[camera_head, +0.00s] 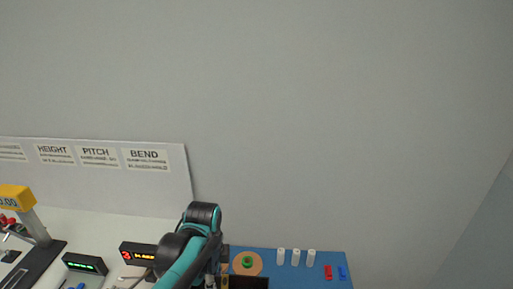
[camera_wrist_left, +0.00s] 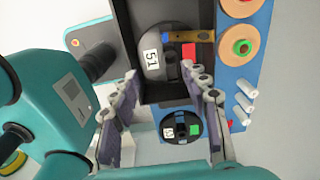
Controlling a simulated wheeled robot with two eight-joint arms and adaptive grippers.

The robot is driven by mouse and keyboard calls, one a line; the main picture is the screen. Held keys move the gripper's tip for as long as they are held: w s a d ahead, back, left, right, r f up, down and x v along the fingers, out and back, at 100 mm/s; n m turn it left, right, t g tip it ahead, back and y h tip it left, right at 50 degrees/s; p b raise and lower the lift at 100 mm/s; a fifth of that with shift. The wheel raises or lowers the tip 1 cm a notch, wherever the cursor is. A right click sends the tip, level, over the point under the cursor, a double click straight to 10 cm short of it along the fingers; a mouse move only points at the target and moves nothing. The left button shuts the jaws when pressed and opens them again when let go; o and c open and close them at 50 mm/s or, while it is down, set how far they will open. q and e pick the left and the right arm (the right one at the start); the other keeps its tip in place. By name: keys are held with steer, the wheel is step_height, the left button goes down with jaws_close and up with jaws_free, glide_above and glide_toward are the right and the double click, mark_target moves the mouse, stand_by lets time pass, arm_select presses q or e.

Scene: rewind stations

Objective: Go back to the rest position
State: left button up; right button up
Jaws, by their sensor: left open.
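My left arm (camera_head: 188,252), teal and black, rises from the bottom centre of the head view and hides most of its own gripper. In the left wrist view my left gripper (camera_wrist_left: 160,110) has its two grey fingers spread wide apart, with nothing held between them. Beyond the gap lies a dark round disc (camera_wrist_left: 181,138) with a white number label and green and blue patches. A grey round piece labelled 51 (camera_wrist_left: 153,52) sits in a black open box (camera_wrist_left: 128,22) ahead of the fingers. My right gripper is not in view.
A blue mat (camera_head: 297,266) at the lower right bears a tan disc (camera_head: 236,262) with a green ring, white cylinders (camera_head: 296,257) and small red and blue pieces. Displays (camera_head: 84,264) and a yellow-topped stand (camera_head: 15,196) are at the left. A sign board (camera_head: 110,175) stands behind.

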arm_select(q)
steer(key=s+a+f+n+t+b, duration=0.1)
steer(key=s+a+n+t+b, duration=0.1)
steer(key=n, duration=0.7)
steer(key=s+a+f+n+t+b, duration=0.1)
steer(key=s+a+n+t+b, duration=0.1)
steer(key=s+n+t, duration=0.3)
steer(key=n, duration=0.4)
steer(key=shift+a+f, duration=0.15)
steer(key=shift+a, duration=0.1)
steer(key=shift+s, duration=0.1)
